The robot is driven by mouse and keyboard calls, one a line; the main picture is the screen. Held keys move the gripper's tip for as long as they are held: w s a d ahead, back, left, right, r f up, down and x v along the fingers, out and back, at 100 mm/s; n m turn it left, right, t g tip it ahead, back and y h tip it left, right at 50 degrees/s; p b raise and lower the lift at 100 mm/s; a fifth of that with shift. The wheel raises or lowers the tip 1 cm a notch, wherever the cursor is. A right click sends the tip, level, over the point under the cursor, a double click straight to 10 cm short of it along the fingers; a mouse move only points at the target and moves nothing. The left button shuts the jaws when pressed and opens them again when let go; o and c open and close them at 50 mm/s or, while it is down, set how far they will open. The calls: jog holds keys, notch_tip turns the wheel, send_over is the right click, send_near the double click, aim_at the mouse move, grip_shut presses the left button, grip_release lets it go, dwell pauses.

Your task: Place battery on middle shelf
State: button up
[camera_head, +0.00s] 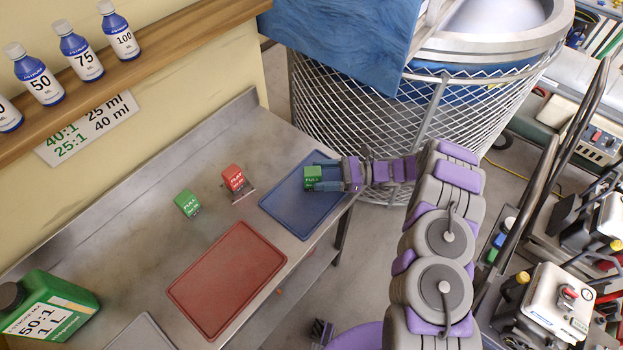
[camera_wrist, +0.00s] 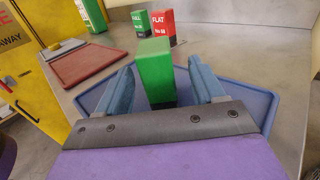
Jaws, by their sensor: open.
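A green battery labelled FULL (camera_head: 313,176) stands on the blue mat (camera_head: 283,218) on the metal bench. My gripper (camera_head: 316,178) is open around it, with one finger on each side. In the wrist view the green battery (camera_wrist: 154,72) stands between the two blue fingers (camera_wrist: 161,70), with a gap visible on both sides. A second green battery (camera_head: 187,203) and a red one labelled FLAT (camera_head: 234,179) stand on the bare bench to the left. A lower shelf (camera_head: 306,272) shows partly beneath the bench; I cannot tell whether it is the middle shelf.
A red mat (camera_head: 227,279) lies empty on the bench. A green jug (camera_head: 47,308) stands at the lower left. A wooden wall shelf (camera_head: 165,50) holds several blue bottles. A mesh bin (camera_head: 370,120) stands behind the bench. Bare bench lies around the loose batteries.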

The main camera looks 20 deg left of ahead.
aim_at(305, 171)
jog(key=shift+b+x, duration=0.55)
jog(key=shift+x, duration=2.1)
jog(key=shift+d+f, duration=0.1)
jog(key=shift+d, duration=0.05)
grip_shut()
jog(key=shift+r, duration=0.6)
notch_tip(305, 171, up, 2)
jog(key=shift+r+p, duration=0.15)
jog(key=shift+p, duration=0.35)
jog(key=s+d+r+p, duration=0.1)
jog(key=s+d+p, duration=0.1)
jog(key=s+d, duration=0.8)
jog(key=w+d+r+m+t+h, duration=0.1)
jog(key=w+d+r+m+t, duration=0.4)
jog(key=w+d+t, duration=0.3)
jog(key=w+d+r+m+t+h, duration=0.1)
jog(key=w+d+r+m+t, duration=0.5)
jog(key=w+d, duration=0.5)
jog(key=d+r+t, duration=0.1)
jog(key=d+t, duration=0.1)
jog(key=d, duration=0.1)
jog(key=shift+r+t+b, duration=0.2)
jog(key=shift+t+b, duration=0.2)
